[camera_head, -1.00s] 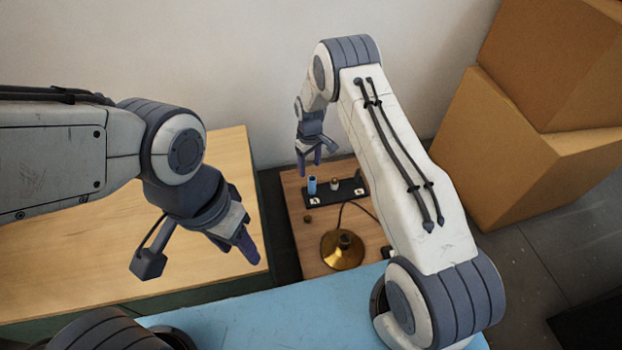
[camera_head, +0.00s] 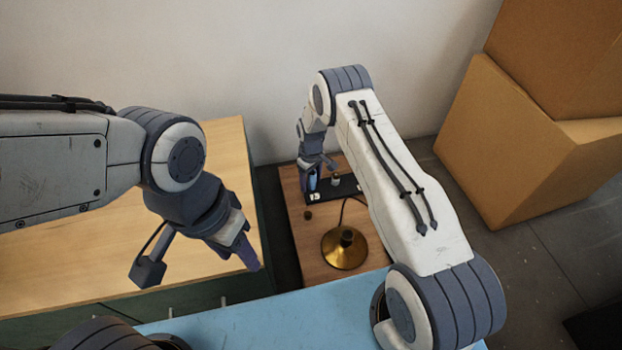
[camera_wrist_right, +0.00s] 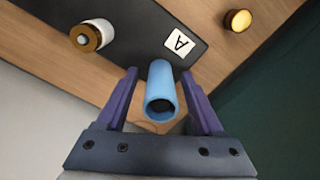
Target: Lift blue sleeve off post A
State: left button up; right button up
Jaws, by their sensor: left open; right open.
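The blue sleeve (camera_head: 312,181) stands upright on the dark base strip (camera_head: 343,189) at the label-A post; it also shows in the right wrist view (camera_wrist_right: 161,88). The post inside it is hidden. My right gripper (camera_head: 310,188) is open, with its purple fingers on either side of the sleeve; in the right wrist view a gap shows between the sleeve and each finger. The label A (camera_wrist_right: 180,42) lies beside the sleeve. My left gripper (camera_head: 246,248) is open and empty, over the left table's front right corner.
A white sleeve with a brass end (camera_wrist_right: 91,35) stands on the same strip. A brass lamp base (camera_head: 344,247) with a black cord is on the wooden board (camera_head: 303,232) nearer me. A small brass knob (camera_wrist_right: 238,20) lies beside the strip. Cardboard boxes (camera_head: 510,150) stand at the right.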

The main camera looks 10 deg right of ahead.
grip_shut()
jog(key=shift+r, duration=0.15)
notch_tip(320, 180, up, 10)
jog(key=p, duration=0.8)
dwell(0.4)
